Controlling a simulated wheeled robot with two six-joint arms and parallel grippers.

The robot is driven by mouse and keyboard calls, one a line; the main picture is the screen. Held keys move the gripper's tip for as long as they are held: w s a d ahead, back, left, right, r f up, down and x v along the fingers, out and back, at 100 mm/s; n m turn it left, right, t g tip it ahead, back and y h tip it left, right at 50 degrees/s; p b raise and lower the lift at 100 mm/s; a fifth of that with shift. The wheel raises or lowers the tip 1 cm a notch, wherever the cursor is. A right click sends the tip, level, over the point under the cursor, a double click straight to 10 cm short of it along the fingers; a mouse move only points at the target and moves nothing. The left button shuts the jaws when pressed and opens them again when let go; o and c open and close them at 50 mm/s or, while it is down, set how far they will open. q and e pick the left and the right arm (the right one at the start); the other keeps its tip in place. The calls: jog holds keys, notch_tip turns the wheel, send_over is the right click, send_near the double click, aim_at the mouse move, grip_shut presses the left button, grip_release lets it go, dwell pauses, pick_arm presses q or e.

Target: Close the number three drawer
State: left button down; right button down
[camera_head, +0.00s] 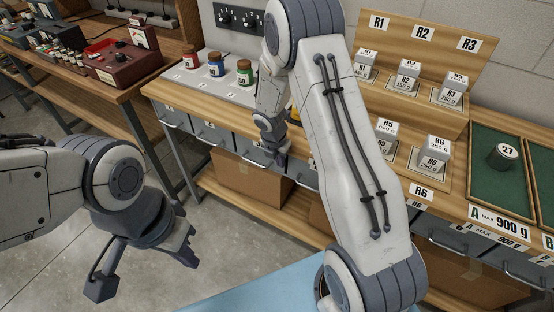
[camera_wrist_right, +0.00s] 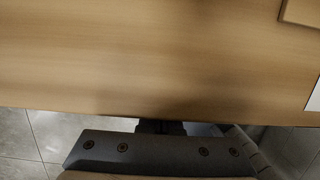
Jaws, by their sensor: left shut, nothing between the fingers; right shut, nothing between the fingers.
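A row of grey drawers with bar handles runs under the front edge of the wooden bench. The third drawer from the left (camera_head: 246,151) is partly hidden behind my right gripper (camera_head: 277,157). Its number is too small to read, and I cannot tell whether it stands slightly out. My right gripper is shut and empty at the drawer fronts; whether it touches is unclear. In the right wrist view its dark fingertips (camera_wrist_right: 161,127) show just below the bench edge.
Jars with red, blue and green labels (camera_head: 245,72) stand on the bench at the left. Labelled weight blocks (camera_head: 432,157) and a green tray (camera_head: 483,148) are at the right. A cardboard box (camera_head: 245,182) sits on the shelf below. The floor at left is clear.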

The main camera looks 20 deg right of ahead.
jog(key=shift+w+d+r, duration=0.2)
jog(key=shift+w+d, duration=0.15)
jog(key=shift+d, duration=0.05)
jog(key=shift+a, duration=0.1)
jog(key=s+a+r+p, duration=0.1)
jog(key=s+a+r, duration=0.3)
jog(key=r, duration=0.5)
jog(key=shift+s+a+r, duration=0.2)
jog(key=shift+s+a, duration=0.1)
jog(key=shift+a, duration=0.55)
